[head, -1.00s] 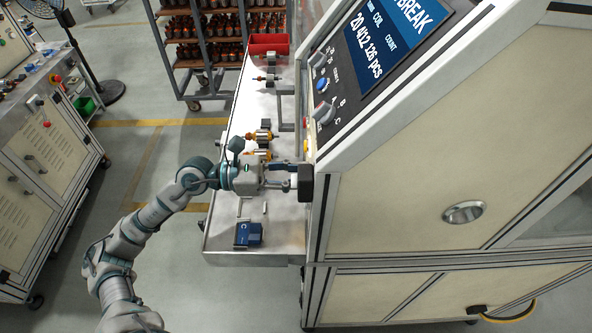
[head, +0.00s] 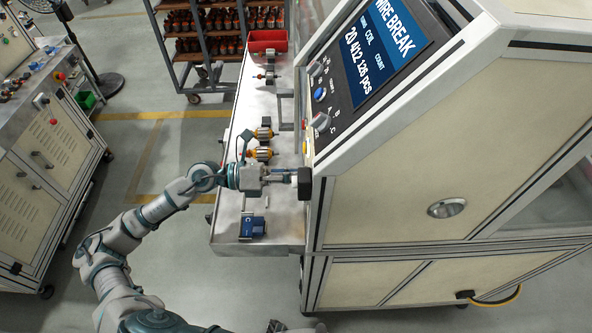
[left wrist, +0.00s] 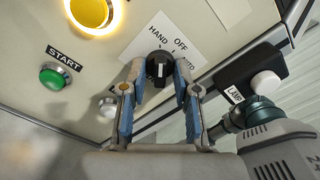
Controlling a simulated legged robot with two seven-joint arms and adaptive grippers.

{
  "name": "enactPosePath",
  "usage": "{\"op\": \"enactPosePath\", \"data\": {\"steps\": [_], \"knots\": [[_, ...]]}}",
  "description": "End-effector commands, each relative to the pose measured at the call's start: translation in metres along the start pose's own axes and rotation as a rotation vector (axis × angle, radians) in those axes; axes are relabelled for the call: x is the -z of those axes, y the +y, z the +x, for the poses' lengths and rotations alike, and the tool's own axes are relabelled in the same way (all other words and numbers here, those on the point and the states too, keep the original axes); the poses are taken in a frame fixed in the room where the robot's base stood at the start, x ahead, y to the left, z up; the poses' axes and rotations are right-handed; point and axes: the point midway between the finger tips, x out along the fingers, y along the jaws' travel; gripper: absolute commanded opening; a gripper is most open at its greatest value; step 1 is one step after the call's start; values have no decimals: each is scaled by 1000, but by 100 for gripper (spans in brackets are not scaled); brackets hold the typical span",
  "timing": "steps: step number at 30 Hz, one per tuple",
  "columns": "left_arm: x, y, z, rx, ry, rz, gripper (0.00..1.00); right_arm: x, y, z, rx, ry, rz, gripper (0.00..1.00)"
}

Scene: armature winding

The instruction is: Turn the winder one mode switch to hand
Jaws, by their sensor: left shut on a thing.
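The mode switch is a black knob (left wrist: 159,68) with a white mark, on a pale panel in the left wrist view. Its white label (left wrist: 165,28) reads HAND and OFF; a third word is partly covered. The mark stands almost upright in this view; I cannot tell surely which word it points to. My left gripper (left wrist: 160,82) has its blue-padded fingers shut on the knob, one on each side. In the head view my left gripper (head: 283,176) is at the front edge of the winder (head: 400,200), and the knob is hidden there. My right gripper is not in view.
A black box with a white LAMP button (left wrist: 266,84) sits close right of the fingers. A green START button (left wrist: 55,76) and lit yellow button (left wrist: 92,12) are left. The metal bench (head: 230,215) below my arm holds orange-ended armatures (head: 261,154) and a blue block (head: 253,226).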

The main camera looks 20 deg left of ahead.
Motion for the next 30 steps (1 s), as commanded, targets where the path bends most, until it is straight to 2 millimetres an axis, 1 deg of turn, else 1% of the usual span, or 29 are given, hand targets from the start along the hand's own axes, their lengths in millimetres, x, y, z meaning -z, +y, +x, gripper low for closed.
{"op": "enactPosePath", "data": {"steps": [1,9,20,21,22,30], "knots": [[-6,-1,-1,-3,-12,-12,0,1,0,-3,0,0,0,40],[-5,0,-1,-3,-13,-58,0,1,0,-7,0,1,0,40],[-5,0,-1,-3,-14,-61,0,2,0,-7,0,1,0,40],[-5,0,-1,-3,-14,-60,32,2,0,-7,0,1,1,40],[-5,0,-1,-3,-14,-60,38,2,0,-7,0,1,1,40],[-2,0,-1,-1,-7,-62,38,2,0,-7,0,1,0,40]]}}
